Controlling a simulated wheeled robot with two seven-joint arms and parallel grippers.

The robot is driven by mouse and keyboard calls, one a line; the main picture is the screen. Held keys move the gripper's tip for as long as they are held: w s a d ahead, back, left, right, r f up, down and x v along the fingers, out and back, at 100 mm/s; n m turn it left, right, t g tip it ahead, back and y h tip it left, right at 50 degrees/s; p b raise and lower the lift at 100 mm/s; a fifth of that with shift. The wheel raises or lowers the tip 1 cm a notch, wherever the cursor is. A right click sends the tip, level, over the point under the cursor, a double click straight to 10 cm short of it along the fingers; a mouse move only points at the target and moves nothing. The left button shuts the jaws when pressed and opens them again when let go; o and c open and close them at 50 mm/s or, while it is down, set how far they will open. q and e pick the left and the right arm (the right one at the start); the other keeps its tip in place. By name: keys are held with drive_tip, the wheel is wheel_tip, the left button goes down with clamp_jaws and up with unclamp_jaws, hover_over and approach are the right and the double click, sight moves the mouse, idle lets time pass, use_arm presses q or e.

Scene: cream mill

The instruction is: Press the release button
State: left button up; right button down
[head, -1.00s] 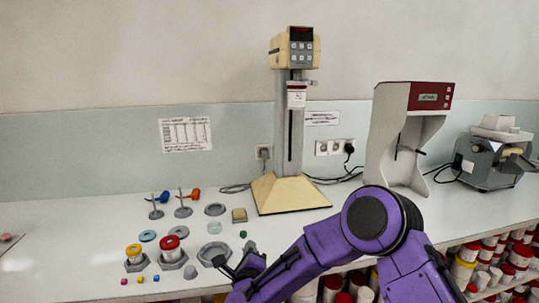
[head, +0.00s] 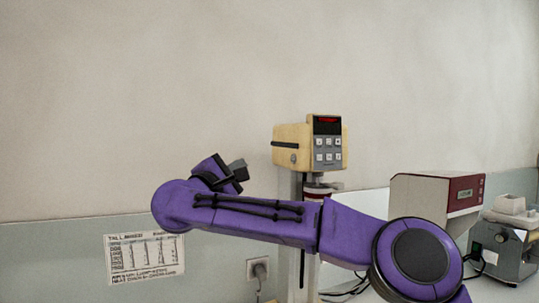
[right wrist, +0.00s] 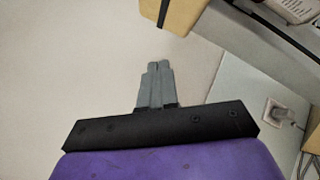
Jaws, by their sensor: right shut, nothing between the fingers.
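The cream stand machine's head unit (head: 296,146) is at the centre of the head view, with a dark display and several grey buttons (head: 327,150) on its front. A small round feature (head: 293,159) shows on its left side; I cannot tell which part is the release button. My right gripper (head: 240,168) is left of the head unit, apart from it in the picture. In the right wrist view its grey fingers (right wrist: 157,66) are together and empty, with the cream unit's edge (right wrist: 184,14) just beyond the tips. My left gripper is out of view.
My right arm crosses in front of the machine's column. A red-and-cream device (head: 437,198) and a grey machine (head: 505,240) stand to the right. A paper chart (head: 146,259) and a wall socket (head: 258,268) are on the wall.

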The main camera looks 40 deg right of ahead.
sight(293, 159)
use_arm(q)
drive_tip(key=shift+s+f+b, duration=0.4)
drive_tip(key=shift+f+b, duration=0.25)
drive_tip(key=shift+b, duration=0.2)
use_arm(e)
drive_tip(key=s+d+r, duration=0.1)
drive_tip(key=s+d, duration=0.3)
drive_tip(key=d, duration=0.4)
drive_tip(key=shift+d+m, duration=0.3)
drive_tip(key=shift+d, duration=0.05)
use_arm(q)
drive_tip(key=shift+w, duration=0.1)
use_arm(e)
drive_tip(key=shift+w, duration=0.15)
